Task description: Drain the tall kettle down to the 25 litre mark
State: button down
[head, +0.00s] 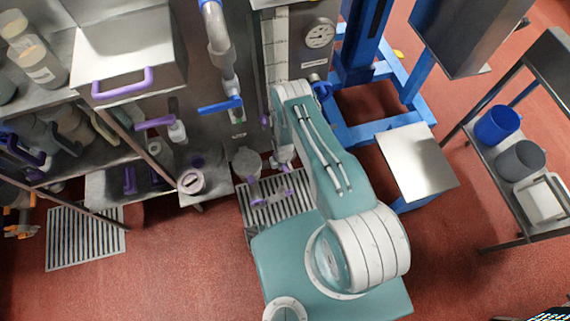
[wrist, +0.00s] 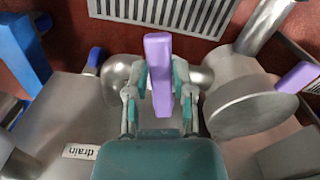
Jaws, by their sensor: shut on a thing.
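In the wrist view my gripper (wrist: 161,80) is shut on a purple lever handle (wrist: 158,50), with one finger on each side. A rounded metal valve part shows behind the fingers. A white label reading "drain" (wrist: 80,152) sits on the steel surface to the left. In the head view the tall steel kettle (head: 297,62) stands at top centre, with a pale marked strip (head: 276,45) and a round dial (head: 319,33). The marks and the liquid level are too small to read.
A floor grate (head: 262,213) lies below the kettle; it also shows in the wrist view (wrist: 170,12). Another purple handle (wrist: 298,76) is at the right. A blue frame (head: 360,132) and a steel stand (head: 415,160) are right of my arm. Red floor is clear at front left.

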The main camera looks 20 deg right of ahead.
jog(key=m, duration=0.1)
jog(key=a+m, duration=0.1)
jog(key=m, duration=0.1)
jog(key=shift+a, duration=0.3)
jog(key=shift+c, duration=2.4)
grip_release()
jog(key=shift+a, duration=0.1)
notch_tip(320, 180, up, 12)
jog(key=shift+s+r, duration=0.1)
